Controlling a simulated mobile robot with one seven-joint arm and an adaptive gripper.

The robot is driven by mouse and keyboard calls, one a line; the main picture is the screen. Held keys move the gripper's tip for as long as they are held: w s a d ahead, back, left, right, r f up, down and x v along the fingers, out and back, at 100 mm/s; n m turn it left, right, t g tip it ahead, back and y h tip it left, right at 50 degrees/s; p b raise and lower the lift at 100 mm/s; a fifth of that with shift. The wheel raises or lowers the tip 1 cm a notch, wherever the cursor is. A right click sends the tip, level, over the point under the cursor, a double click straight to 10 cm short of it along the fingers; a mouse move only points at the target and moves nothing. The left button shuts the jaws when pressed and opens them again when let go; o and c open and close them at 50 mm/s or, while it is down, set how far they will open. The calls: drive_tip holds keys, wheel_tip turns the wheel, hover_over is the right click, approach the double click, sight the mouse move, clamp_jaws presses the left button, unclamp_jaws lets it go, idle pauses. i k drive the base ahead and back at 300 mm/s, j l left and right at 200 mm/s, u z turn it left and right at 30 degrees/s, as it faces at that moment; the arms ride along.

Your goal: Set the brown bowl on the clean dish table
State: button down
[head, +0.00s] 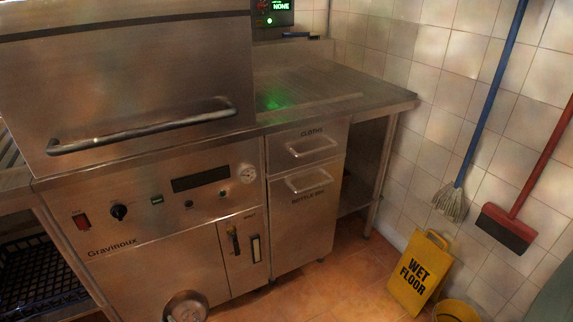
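The steel table (375,95) to the right of the dishwasher (150,215) appears to be the clean dish table. Its visible top is bare, with a green glow reflected at its left part. I cannot make out a brown bowl in this view. A round, metallic, bowl-like shape (187,307) shows at the bottom edge in front of the dishwasher; it is partly cut off, and I cannot tell what it is. My gripper is not in view.
The dishwasher hood (130,75) with its bar handle is down. A drawer cabinet (308,200) stands under the table. A yellow wet floor sign (418,272), a yellow bucket (456,311), a mop (452,203) and a red-handled brush (508,225) are at the right wall. Tiled floor (330,280) is free in front.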

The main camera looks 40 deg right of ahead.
sight(284, 96)
drive_tip(key=z, duration=1.35)
drive_tip(key=i+j+z, duration=0.15)
drive_tip(key=z, duration=0.15)
drive_tip(key=i+j+z, duration=0.35)
drive_tip(key=l, duration=0.1)
